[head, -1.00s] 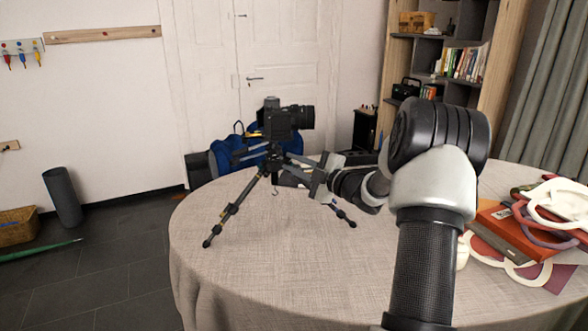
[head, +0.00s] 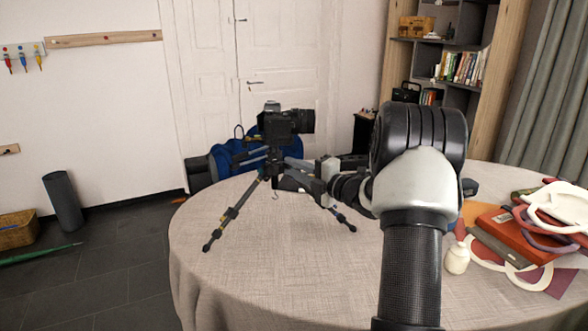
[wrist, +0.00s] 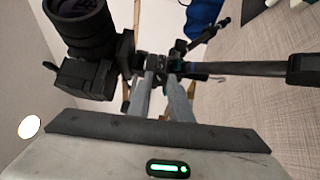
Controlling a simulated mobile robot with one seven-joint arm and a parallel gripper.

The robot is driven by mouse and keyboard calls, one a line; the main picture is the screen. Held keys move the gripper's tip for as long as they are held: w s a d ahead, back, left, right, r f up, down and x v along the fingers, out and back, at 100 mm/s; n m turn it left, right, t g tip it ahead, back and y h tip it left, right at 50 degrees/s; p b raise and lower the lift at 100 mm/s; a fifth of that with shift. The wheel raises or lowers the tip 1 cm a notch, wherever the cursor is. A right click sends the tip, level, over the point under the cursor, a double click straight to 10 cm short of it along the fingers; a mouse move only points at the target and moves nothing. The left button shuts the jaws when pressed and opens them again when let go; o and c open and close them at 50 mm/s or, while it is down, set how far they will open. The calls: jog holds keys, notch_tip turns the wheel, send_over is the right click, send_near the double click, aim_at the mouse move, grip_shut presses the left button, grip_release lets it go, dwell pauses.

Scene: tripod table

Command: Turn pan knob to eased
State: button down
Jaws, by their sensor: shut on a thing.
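A black camera (head: 285,121) sits on top of a small dark tripod (head: 230,215), which stands upright with its legs spread on the round table (head: 290,270). The camera (wrist: 85,40) and a tripod leg (wrist: 245,69) also show in the wrist view. My gripper (head: 291,177) reaches in from the right at the tripod head, below the camera. In the wrist view my gripper (wrist: 163,75) has its fingers close together at the tripod head, shut on a small part there, apparently the pan knob. The fingers hide most of the knob, so its setting cannot be read.
A blue bag or chair (head: 235,160) stands behind the tripod. The front left of the tablecloth is clear.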

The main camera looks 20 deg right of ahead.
jog(key=c, duration=1.6)
grip_release()
jog(key=shift+s, duration=0.1)
jog(key=p+v, duration=0.2)
jog(key=v, duration=1.5)
jog(key=shift+s+d, duration=0.1)
jog(key=shift+s, duration=0.05)
